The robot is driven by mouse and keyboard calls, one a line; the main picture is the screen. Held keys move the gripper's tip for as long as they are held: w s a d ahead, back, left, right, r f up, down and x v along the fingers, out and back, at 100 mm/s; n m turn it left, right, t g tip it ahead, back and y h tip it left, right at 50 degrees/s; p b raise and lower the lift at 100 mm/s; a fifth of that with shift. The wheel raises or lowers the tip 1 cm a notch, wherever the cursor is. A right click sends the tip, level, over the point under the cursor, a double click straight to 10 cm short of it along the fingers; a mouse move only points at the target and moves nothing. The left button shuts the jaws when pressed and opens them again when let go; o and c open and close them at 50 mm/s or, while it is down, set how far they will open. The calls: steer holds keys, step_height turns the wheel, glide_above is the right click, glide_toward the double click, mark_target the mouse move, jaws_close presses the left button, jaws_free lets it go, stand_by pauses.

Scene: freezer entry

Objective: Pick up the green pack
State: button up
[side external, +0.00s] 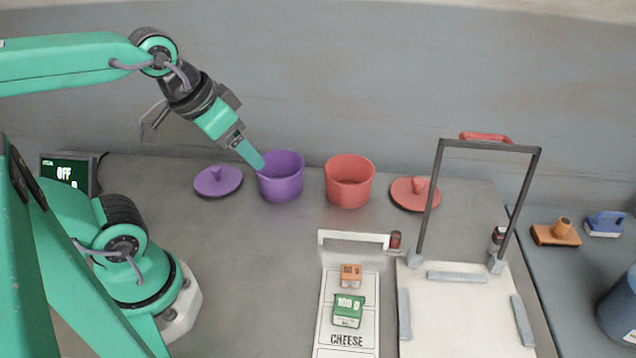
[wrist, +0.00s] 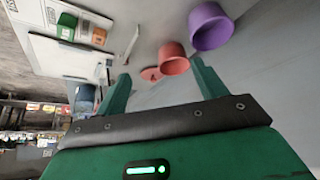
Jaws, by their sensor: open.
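The green pack (side external: 348,312), marked 100 g, lies on a white board (side external: 330,285) labelled CHEESE, just in front of a smaller orange pack (side external: 351,281). In the wrist view the green pack (wrist: 67,21) shows small at the upper left, with the orange pack (wrist: 98,37) beside it. My gripper (side external: 253,158) is up and to the left of the packs, near the purple pot, well apart from the green pack. Its two fingers (wrist: 163,84) are spread with nothing between them.
A purple pot (side external: 281,178) and a red pot (side external: 349,183) stand at the back, with a purple lid (side external: 218,181) and a red lid (side external: 414,194) beside them. A dark upright frame (side external: 489,144) stands right of the board. The table left of the board is clear.

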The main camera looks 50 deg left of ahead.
steer(key=shift+w+d, duration=0.1)
steer(key=n+g, duration=0.6)
steer(key=n, duration=0.2)
glide_above(348, 304)
steer(key=f, duration=1.4)
steer(key=shift+w, duration=0.2)
steer(key=shift+s+d+f, duration=0.1)
steer(key=shift+f, duration=1.4)
steer(key=shift+f, duration=2.6)
steer(key=shift+c, duration=0.4)
